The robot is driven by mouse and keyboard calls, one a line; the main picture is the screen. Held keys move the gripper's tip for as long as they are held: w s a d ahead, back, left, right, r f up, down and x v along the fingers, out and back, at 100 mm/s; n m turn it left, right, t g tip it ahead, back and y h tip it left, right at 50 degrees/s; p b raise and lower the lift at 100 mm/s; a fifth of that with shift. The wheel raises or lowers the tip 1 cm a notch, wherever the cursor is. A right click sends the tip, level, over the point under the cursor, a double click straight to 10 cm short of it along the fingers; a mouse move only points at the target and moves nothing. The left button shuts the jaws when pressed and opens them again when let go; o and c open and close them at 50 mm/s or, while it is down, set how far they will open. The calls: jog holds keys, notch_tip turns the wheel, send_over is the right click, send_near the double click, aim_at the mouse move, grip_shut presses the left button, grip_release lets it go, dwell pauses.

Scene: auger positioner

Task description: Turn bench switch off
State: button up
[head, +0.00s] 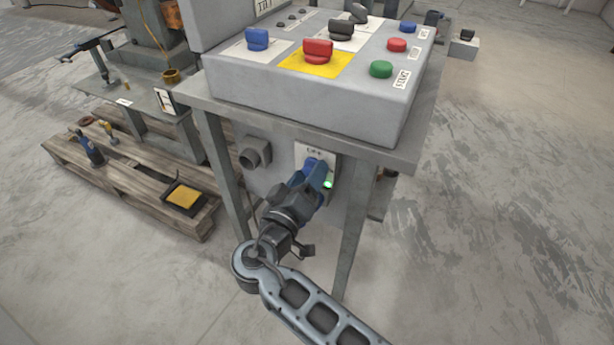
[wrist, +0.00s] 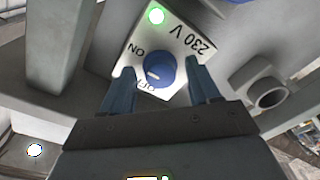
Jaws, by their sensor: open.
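The bench switch is a round blue knob (wrist: 160,66) on a white plate (wrist: 187,42) marked 230 V, ON and OFF. Its small pale mark lies on the label side of the knob; I cannot tell clearly which word it points at. A green light (wrist: 156,15) glows on the plate, and it shows in the head view (head: 328,184). My gripper (wrist: 161,75) is open, with one blue finger on each side of the knob and gaps visible between. In the head view my gripper (head: 318,174) hides the knob, and the plate's top (head: 313,152) shows above it.
The switch sits under the bench top (head: 300,128), between the metal legs (head: 357,220). A grey round socket (head: 253,154) is beside it. The control box (head: 300,95) with coloured knobs stands above.

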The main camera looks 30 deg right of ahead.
jog(key=c, duration=1)
jog(key=shift+c, duration=0.2)
jog(key=shift+n, duration=0.3)
jog(key=n+p, duration=0.4)
jog(key=n, duration=0.1)
jog(key=n+p, duration=0.2)
jog(key=shift+r+n+g, duration=0.3)
jog(key=shift+n, duration=0.1)
jog(key=n+p, duration=0.4)
jog(key=n, duration=0.1)
jog(key=shift+f+n+g+p, duration=0.1)
jog(key=shift+n+g+p, duration=0.2)
jog(key=shift+n+p, duration=1.2)
jog(key=shift+n+b, duration=0.35)
jog(key=shift+n, duration=0.25)
